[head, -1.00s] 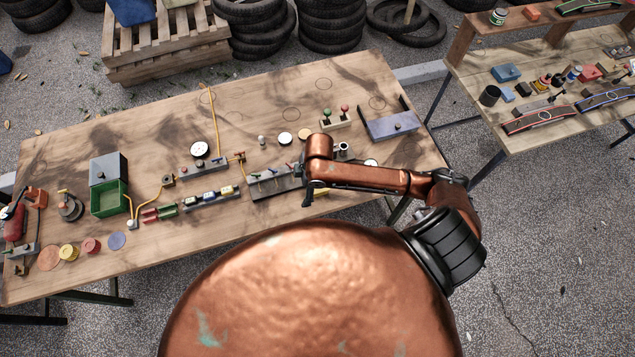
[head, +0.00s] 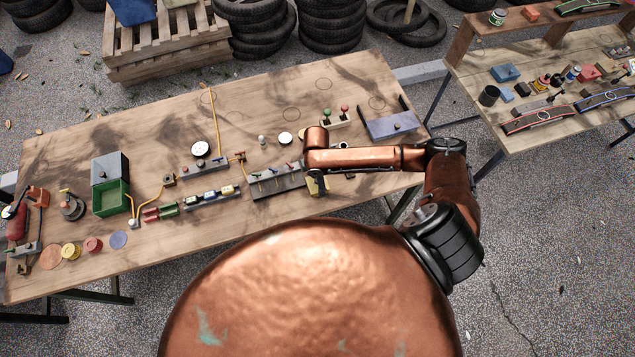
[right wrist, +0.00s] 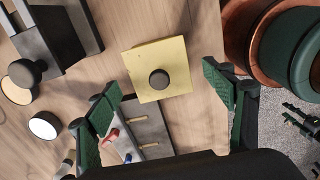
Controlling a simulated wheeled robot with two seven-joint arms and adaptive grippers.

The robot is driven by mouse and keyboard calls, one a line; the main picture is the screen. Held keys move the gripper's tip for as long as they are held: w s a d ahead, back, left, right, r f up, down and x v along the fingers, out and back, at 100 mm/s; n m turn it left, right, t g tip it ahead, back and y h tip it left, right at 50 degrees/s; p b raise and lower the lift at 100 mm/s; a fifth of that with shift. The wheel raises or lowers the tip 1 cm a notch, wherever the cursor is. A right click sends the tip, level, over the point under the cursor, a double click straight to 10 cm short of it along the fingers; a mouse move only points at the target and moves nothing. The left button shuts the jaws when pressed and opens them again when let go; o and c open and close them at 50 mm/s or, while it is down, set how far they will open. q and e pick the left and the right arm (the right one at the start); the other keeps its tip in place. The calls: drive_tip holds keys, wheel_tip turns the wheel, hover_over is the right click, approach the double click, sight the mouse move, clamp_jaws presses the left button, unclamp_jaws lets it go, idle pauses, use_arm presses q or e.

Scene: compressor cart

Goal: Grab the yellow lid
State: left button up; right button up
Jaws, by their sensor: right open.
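The yellow lid (right wrist: 158,66) is a flat square plate with a dark round knob in its middle. In the right wrist view it lies on the wooden table, slightly turned. In the head view only part of the yellow lid (head: 320,187) shows beside my right gripper (head: 314,183), which hides the rest. In the wrist view my right gripper (right wrist: 165,98) is open, with its green-padded fingers apart. The lid appears between and beyond the fingertips, and nothing is held. My left gripper is not in view.
A grey block with small colored levers (right wrist: 150,129) lies by the left finger; it also shows in the head view (head: 278,182). A grey-blue box (head: 391,125) stands at the table's right end. A green bin (head: 110,198) stands at the left.

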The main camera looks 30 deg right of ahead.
drive_tip(key=shift+f, duration=0.3)
drive_tip(key=shift+c, duration=0.5)
drive_tip(key=c, duration=1)
drive_tip(key=shift+r, duration=0.1)
drive_tip(key=shift+c, duration=0.2)
